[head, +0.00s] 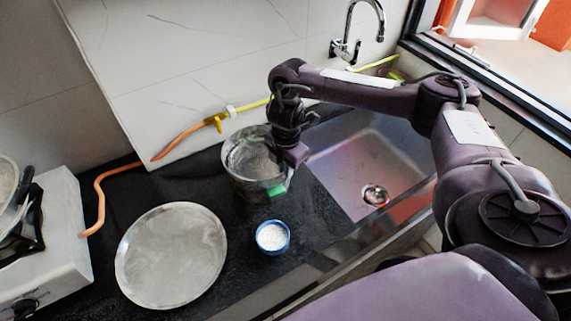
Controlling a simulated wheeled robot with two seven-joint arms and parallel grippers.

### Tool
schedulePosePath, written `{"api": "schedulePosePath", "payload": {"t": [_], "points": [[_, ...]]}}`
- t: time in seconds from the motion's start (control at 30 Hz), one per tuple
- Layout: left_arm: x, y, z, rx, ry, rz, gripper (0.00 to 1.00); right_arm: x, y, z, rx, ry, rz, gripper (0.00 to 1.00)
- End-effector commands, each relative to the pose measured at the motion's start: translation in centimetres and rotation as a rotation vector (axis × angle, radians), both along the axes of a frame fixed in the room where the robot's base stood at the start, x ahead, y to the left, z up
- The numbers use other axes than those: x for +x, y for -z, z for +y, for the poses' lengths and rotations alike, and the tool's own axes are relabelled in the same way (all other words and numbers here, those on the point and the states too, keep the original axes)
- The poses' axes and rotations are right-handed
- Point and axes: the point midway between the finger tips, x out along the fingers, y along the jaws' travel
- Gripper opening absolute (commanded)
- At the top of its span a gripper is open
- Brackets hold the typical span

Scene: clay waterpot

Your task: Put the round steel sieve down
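My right gripper (284,180) is at the right rim of a round grey steel vessel (247,183) at the back of the dark counter, left of the sink. A green fingertip shows at the rim. I cannot tell whether the fingers are closed on it, or whether this vessel is the sieve or a pot with the sieve in its mouth. The wrist hides part of its right side. A wide, flat round steel plate (172,255) lies on the counter at the front left. My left gripper is not in view.
A small blue bowl of white grains (272,238) stands right of the plate. The steel sink (345,165) with a tap (352,40) is at the right. A white stove (45,245) is at the left. An orange hose (98,195) runs behind.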

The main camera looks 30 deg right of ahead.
Motion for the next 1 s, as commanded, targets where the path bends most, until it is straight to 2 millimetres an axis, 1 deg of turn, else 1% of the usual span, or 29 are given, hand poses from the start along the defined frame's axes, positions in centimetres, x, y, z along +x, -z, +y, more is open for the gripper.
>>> {"api": "schedulePosePath", "payload": {"t": [0.03,0.1,0.37,0.47,0.57,0.8,1.0], "points": [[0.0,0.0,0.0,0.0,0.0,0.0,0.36,0.0,0.0,0.0,0.0,0.0,0.0,0.17],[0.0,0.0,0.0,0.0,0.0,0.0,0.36,0.0,0.0,0.0,0.0,0.0,0.0,0.24],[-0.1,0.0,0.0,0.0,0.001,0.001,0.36,0.0,-0.1,0.0,0.0,0.0,0.0,0.24],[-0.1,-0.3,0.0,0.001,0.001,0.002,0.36,0.0,-0.7,0.0,0.0,0.0,-0.001,0.24],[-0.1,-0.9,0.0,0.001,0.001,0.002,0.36,0.2,-2.2,0.0,0.0,0.0,-0.004,0.24],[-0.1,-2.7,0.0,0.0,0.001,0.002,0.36,0.1,-7.3,0.0,-0.001,-0.001,-0.006,0.24],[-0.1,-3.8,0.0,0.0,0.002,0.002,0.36,0.1,-10.9,0.0,-0.002,-0.001,-0.006,0.24]]}}
